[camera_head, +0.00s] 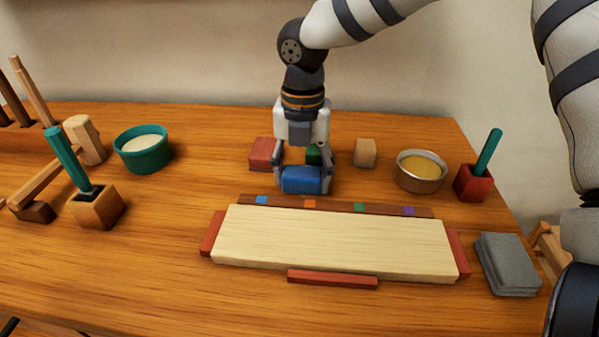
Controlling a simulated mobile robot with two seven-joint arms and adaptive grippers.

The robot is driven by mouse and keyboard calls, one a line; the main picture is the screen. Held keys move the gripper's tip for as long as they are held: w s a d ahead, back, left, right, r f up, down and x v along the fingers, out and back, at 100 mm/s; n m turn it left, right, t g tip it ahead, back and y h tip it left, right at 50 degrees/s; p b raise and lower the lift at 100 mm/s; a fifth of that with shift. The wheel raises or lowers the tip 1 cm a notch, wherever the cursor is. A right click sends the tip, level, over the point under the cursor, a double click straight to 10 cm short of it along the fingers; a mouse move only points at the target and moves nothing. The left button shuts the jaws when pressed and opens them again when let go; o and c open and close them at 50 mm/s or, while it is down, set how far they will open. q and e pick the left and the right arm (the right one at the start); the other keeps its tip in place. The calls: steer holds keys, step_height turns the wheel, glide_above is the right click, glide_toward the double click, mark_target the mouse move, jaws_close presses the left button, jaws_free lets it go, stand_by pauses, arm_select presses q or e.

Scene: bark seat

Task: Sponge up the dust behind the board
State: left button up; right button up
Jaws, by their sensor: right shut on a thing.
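My right gripper (303,172) points down behind the pale board (335,240). It is shut on a blue rounded piece (303,181), which may be the sponge; I cannot tell its material. The blue piece is just behind the brown strip (335,206) along the board's back edge; I cannot tell whether it touches the table. No dust is clearly visible behind the board, and the gripper covers part of that area. My left gripper is not in view.
A red block (263,153), a partly hidden green piece (313,154) and a wooden block (365,152) are near the gripper. A metal bowl (420,172), red holder (473,183) and grey stack (508,264) are right. A teal bowl (142,151) and wooden holder (98,207) are left.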

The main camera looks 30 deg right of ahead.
mark_target(284, 174)
steer(key=w+a, duration=0.2)
steer(key=shift+a+f+b, duration=0.25)
steer(key=shift+a+b, duration=0.05)
steer(key=shift+b, duration=0.05)
steer(key=shift+w+a+r, duration=0.1)
steer(key=shift+w+a, duration=0.25)
steer(key=shift+a, duration=0.15)
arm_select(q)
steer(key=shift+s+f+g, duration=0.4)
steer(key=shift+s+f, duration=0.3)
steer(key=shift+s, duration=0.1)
arm_select(e)
step_height(284, 174, up, 5)
steer(key=shift+r+p, duration=0.1)
steer(key=shift+p, duration=0.35)
steer(key=shift+r, duration=0.5)
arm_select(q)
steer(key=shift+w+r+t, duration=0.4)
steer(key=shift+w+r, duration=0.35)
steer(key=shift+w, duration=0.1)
arm_select(e)
steer(key=shift+s+d+f, duration=0.25)
steer(key=shift+d+f, duration=0.05)
steer(key=shift+f, duration=0.5)
steer(key=shift+s+d+f, duration=0.2)
steer(key=shift+d+f, duration=0.15)
steer(key=shift+f, duration=0.45)
steer(key=shift+s+d+f, duration=0.25)
steer(key=shift+d+f, duration=0.05)
steer(key=shift+f, duration=0.5)
